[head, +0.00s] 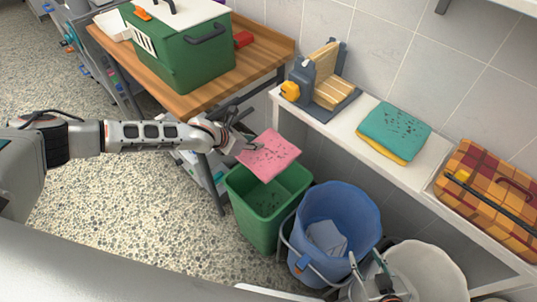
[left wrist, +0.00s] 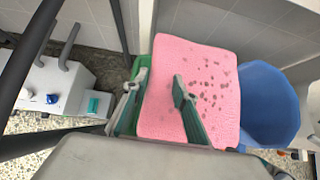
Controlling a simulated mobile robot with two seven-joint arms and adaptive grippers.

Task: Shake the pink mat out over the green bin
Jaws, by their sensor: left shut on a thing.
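The pink mat (head: 270,156) is a flat square with dark specks on its upper face. My left gripper (head: 246,147) is shut on its left edge and holds it above the green bin (head: 251,222). The left wrist view shows the pink mat (left wrist: 190,60) between the fingers of my left gripper (left wrist: 161,84), its specks mostly on the right half. The green bin stands open on the floor, with dark specks inside; the mat hides part of its opening. My right gripper (head: 378,283) is low at the bottom right, partly cut off; its opening is unclear.
A blue bucket (head: 335,203) with a grey cloth stands right of the bin, with a white bin (head: 425,270) beyond. A white shelf (head: 345,128) holds a speckled teal towel (head: 394,130) and a plaid case. A wooden table (head: 190,98) carries a green box (head: 185,55).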

